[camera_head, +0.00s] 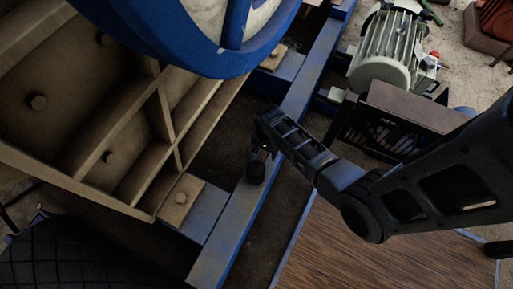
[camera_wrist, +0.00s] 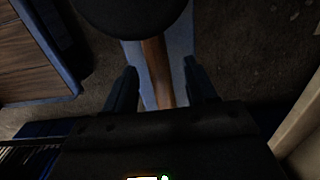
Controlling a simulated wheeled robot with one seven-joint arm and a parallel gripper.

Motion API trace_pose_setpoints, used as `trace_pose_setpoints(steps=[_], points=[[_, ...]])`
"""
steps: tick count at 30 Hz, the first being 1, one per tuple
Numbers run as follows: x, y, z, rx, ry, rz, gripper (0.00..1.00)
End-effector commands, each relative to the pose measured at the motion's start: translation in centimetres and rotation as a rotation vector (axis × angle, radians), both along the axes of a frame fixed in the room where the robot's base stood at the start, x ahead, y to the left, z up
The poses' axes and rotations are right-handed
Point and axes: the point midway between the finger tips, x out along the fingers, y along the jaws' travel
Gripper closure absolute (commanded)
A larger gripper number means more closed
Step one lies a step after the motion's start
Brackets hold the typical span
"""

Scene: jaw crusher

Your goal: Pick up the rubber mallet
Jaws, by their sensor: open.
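The rubber mallet has a round black head (camera_head: 255,172) and lies on the blue steel beam (camera_head: 235,222). In the wrist view its dark head (camera_wrist: 128,14) fills the top, cut off by the frame edge. Its brown wooden handle (camera_wrist: 157,68) runs down from the head over the blue beam. My gripper (camera_head: 263,149) is over the beam, close to the head. In the wrist view my gripper (camera_wrist: 160,80) is open, with one finger on each side of the handle. A gap shows between each finger and the handle. The handle's far end is hidden by the gripper body.
A blue-rimmed wheel (camera_head: 225,60) and the tan ribbed crusher body (camera_head: 90,110) stand close on the left. A motor (camera_head: 388,50) and a dark metal guard (camera_head: 400,115) are at upper right. A brown wood-patterned surface (camera_head: 350,250) lies at lower right.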

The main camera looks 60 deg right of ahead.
Motion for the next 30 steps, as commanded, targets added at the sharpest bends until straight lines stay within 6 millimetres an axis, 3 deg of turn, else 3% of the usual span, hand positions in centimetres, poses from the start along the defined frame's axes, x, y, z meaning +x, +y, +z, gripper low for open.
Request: trace_pose_setpoints(steps=[3, 11, 27, 30], points=[[0.03, -0.01, -1.01, 0.0, 0.0, 0.001, 0.44], [0.03, 0.01, -1.0, 0.0, -0.001, 0.001, 0.45], [0.01, 0.03, -1.0, 0.0, 0.0, 0.001, 0.96], [0.01, 0.03, -1.0, 0.0, 0.0, 0.001, 1.0]])
